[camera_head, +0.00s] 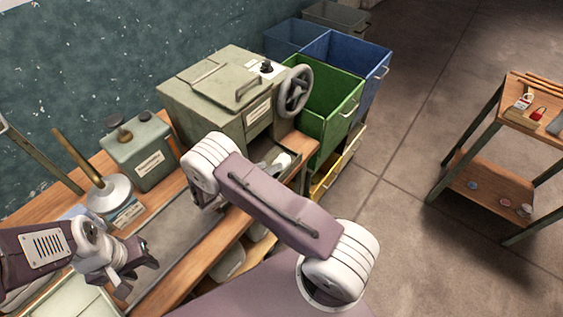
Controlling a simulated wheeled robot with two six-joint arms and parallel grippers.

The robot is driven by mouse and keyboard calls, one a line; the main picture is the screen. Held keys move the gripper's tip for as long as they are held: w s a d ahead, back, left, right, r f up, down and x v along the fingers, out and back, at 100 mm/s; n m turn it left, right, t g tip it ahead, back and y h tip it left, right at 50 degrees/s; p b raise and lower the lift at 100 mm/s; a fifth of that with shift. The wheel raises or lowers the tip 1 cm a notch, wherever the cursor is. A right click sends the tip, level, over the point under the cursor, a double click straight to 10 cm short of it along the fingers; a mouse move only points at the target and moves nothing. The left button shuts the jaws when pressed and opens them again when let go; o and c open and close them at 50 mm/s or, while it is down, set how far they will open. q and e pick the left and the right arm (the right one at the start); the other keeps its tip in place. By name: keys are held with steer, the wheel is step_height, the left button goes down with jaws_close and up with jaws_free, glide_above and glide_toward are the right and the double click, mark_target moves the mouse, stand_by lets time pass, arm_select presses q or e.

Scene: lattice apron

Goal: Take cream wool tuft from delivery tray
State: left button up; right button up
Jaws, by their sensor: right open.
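A pale, whitish lump that looks like the cream wool tuft (282,160) lies in the delivery tray (299,152), a dark shallow tray at the front of the grey-green machine. My right arm crosses in front of the machine and bends down at its left side. The fingers of my right gripper are hidden behind my own arm, so their distance from the tuft does not show. My left gripper (134,272) is at the lower left over the bench, with its dark fingers apart and nothing seen between them. It is well away from the tray.
The grey-green machine (215,88) has a handwheel (295,91). A green tank (139,150) and a metal cone with a wooden handle (108,193) stand on the bench. Green (328,110) and blue bins (360,62) stand behind. A wooden cart (487,183) is at the right across open floor.

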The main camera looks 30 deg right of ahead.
mark_target(277, 161)
steer(key=p+x, duration=0.1)
steer(key=x, duration=0.3)
steer(key=shift+s+d+p, duration=0.15)
steer(key=shift+p, duration=0.15)
steer(key=shift+d+f, duration=0.2)
steer(key=shift+d, duration=0.2)
steer(key=shift+a, duration=0.15)
steer(key=c, duration=1.2)
steer(key=shift+r, duration=0.5)
steer(key=shift+c, duration=0.2)
steer(key=r, duration=0.2)
steer(key=d+r, duration=0.1)
steer(key=shift+r+b, duration=0.35)
steer(key=shift+r, duration=0.05)
steer(key=s+d+r+b, duration=0.1)
steer(key=s+d+r, duration=0.3)
steer(key=d, duration=0.6)
step_height(277, 161, up, 2)
steer(key=shift+r, duration=0.15)
